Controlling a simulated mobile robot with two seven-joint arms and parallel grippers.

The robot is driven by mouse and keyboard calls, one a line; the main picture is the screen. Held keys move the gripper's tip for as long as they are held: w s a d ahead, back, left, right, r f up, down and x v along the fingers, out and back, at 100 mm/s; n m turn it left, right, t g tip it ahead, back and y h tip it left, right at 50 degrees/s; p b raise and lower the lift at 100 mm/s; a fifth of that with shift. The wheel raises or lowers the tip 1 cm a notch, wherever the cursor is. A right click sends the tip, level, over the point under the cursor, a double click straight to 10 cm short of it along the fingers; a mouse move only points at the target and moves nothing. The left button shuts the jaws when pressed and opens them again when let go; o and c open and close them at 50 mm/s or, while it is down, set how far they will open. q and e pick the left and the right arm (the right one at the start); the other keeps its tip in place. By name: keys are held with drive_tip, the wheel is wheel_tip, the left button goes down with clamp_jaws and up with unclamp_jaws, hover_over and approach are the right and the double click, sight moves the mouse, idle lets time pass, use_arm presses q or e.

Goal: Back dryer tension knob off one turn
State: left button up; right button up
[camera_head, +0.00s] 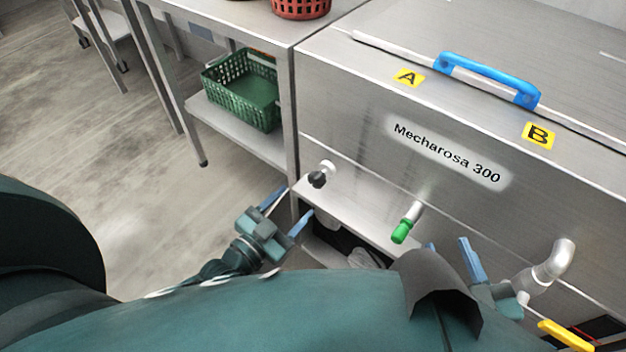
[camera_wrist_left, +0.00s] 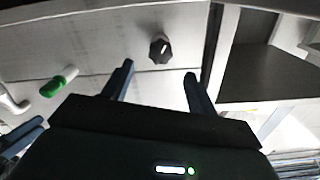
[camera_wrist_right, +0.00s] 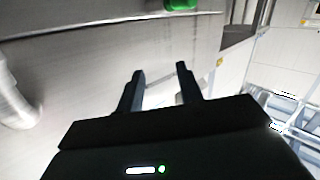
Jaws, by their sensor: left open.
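A small black knob (camera_head: 319,178) sits on a short pale stem on the left part of the steel front of the machine marked Mecharosa 300 (camera_head: 447,153). In the left wrist view the knob (camera_wrist_left: 160,50) shows a white mark and lies just beyond the fingertips, between their lines. My left gripper (camera_head: 288,211) is open and empty, below and left of the knob, apart from it. My right gripper (camera_head: 451,250) is further right, partly hidden behind my own body parts. In the right wrist view its fingers (camera_wrist_right: 160,70) are apart with nothing between them.
A green-handled valve (camera_head: 402,231) sticks out right of the knob, and a bent steel pipe (camera_head: 556,262) further right. A steel table with a green basket (camera_head: 240,90) on its lower shelf stands left. A blue handle (camera_head: 490,78) is on the lid.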

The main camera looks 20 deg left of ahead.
sight(314, 183)
use_arm(q)
drive_tip(key=b+x, duration=0.1)
drive_tip(key=x, duration=0.7)
drive_tip(key=shift+w, duration=0.2)
use_arm(e)
drive_tip(key=shift+a+r+n+t+y, duration=0.1)
drive_tip(key=shift+a+n+t+y, duration=0.35)
drive_tip(key=shift+t, duration=0.25)
drive_tip(key=shift+d, duration=0.1)
use_arm(q)
drive_tip(key=c, duration=1)
